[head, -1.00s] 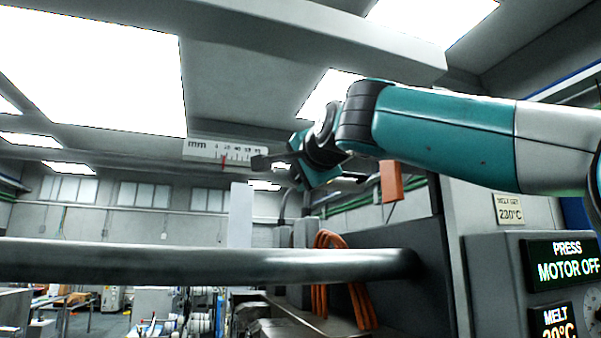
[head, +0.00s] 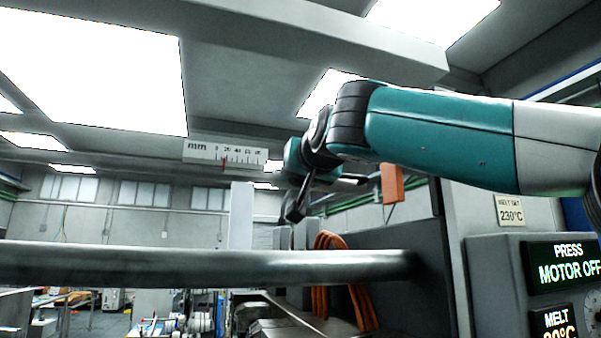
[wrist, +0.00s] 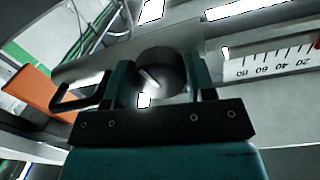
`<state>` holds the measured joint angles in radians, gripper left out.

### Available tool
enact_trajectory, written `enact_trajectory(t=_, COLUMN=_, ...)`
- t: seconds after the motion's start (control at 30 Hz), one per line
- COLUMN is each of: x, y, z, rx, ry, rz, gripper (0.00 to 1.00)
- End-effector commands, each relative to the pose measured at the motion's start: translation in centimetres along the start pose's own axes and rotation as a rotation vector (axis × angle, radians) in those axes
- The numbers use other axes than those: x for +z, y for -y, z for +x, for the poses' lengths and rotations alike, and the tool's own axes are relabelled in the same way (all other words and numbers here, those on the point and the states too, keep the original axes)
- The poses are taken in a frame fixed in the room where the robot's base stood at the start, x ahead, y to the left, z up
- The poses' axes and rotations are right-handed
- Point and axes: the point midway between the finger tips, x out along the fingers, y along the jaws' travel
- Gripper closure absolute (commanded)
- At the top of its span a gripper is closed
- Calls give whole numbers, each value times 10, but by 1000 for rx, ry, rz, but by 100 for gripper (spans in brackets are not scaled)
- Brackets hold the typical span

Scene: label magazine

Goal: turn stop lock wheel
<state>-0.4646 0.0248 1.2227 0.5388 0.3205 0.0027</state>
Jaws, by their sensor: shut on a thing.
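The stop lock wheel (wrist: 160,72) is a dark round knob in the middle of the wrist view. My gripper (wrist: 160,80) is shut on it, with one teal finger on each side. In the head view my wrist (head: 315,150) reaches in from the right and hides the wheel. A white millimetre scale (head: 225,153) with a red pointer near its low end is left of my wrist. It also shows at the right of the wrist view (wrist: 270,65).
An orange box (head: 391,183) hangs just right of my wrist, and shows at the left of the wrist view. A thick grey bar (head: 200,263) crosses below. Orange cables (head: 325,270) loop below my wrist. A press panel (head: 560,262) reads MOTOR OFF.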

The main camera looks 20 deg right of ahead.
Motion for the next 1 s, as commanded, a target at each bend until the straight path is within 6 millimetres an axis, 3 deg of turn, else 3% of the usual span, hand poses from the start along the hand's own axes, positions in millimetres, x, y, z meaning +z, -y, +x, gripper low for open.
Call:
enact_trajectory(t=0.5, x=3, y=-1, z=1, rx=14, ry=-9, rz=-348, gripper=73)
enact_trajectory(t=1.0, x=4, y=-1, z=1, rx=16, ry=-11, rz=-418, gripper=73)
